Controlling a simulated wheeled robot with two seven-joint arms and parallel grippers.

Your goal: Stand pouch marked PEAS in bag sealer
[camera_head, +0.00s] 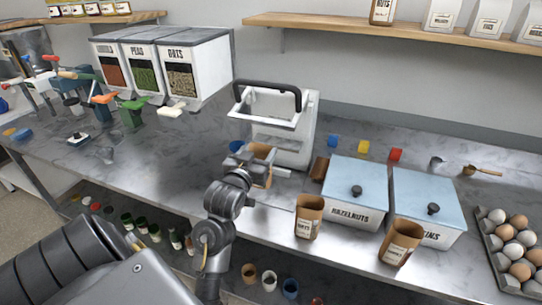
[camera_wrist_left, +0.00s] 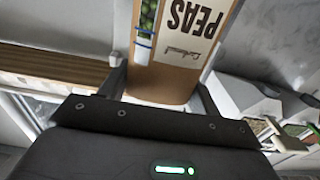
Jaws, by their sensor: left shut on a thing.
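The brown pouch marked PEAS (camera_wrist_left: 172,65) fills the middle of the left wrist view, its label upside down there, with a clear strip showing green contents. My left gripper (camera_head: 259,173) is shut on it; the fingers also show on both sides of the pouch in the left wrist view (camera_wrist_left: 160,88). In the head view the pouch (camera_head: 263,151) is partly hidden by the gripper, just in front of the white bag sealer (camera_head: 295,143) with its black handle. Whether the pouch touches the sealer I cannot tell. My right gripper is out of view.
Brown pouches (camera_head: 308,217) and (camera_head: 399,242) stand at the counter's front edge, by the blue-lidded HAZELNUTS bin (camera_head: 352,190) and a second bin (camera_head: 425,205). An egg tray (camera_head: 493,254) is at the right. Counter left of the sealer is largely clear.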

